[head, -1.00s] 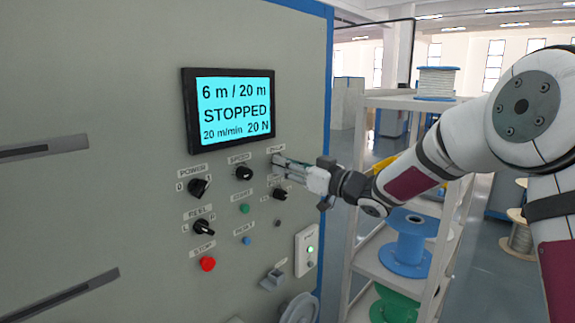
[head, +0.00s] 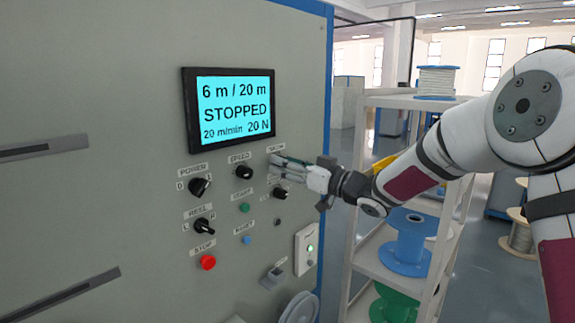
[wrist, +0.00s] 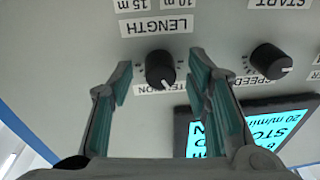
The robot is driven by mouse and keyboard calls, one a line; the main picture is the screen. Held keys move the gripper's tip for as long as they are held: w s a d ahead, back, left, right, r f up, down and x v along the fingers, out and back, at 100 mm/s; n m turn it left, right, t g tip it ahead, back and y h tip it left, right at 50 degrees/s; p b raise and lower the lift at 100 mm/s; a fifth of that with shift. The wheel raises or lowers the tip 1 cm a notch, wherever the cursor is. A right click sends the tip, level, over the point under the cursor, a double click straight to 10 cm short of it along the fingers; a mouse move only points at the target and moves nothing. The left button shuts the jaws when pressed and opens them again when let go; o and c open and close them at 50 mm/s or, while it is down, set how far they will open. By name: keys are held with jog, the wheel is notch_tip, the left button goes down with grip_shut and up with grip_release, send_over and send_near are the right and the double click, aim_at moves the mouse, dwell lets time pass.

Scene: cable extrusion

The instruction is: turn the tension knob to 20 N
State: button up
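The tension knob (wrist: 160,69) is a round black knob above the partly covered TENSION label in the wrist view. It sits between the fingers of my gripper (wrist: 160,72), with a gap showing on both sides. The gripper is open. In the head view my gripper (head: 282,168) is at the panel's right side and hides the tension knob. The display (head: 235,107) reads 6 m / 20 m, STOPPED, 20 m/min and 20 N.
The speed knob (head: 243,172) is left of my gripper, and the length knob (head: 280,193) is just below it. The power knob (head: 200,187), reel knob (head: 204,227) and red stop button (head: 208,262) are further left. A shelf with spools (head: 405,245) stands at right.

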jog(key=v, duration=1.2)
